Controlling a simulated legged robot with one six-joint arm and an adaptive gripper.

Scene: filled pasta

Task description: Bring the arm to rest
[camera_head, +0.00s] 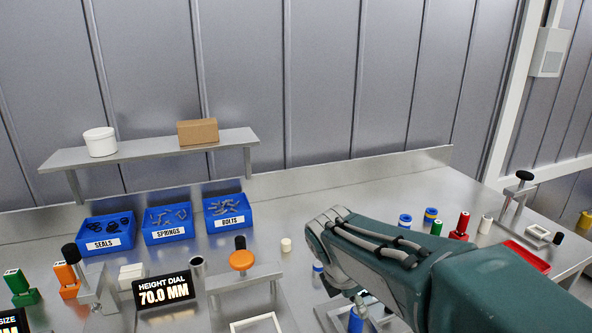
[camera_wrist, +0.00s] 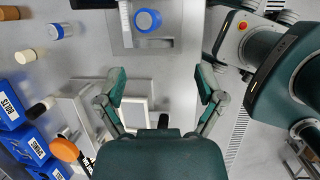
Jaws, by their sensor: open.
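My gripper (camera_wrist: 161,84) is open in the wrist view, its two fingers spread wide with nothing between the tips. It hangs above the steel bench; a blue-and-white cylinder (camera_wrist: 147,20) stands on a grey plate beyond the fingertips. In the head view my green arm reaches in from the lower right over the bench, and the arm's own bulk mostly hides the gripper.
Blue bins of seals (camera_head: 107,242), springs (camera_head: 168,236) and bolts (camera_head: 229,221) stand at the back left, below a shelf (camera_head: 150,154). A height dial display (camera_head: 163,290) reads 70.0 MM. A red tray (camera_head: 526,257) and several small cylinders lie right of my arm.

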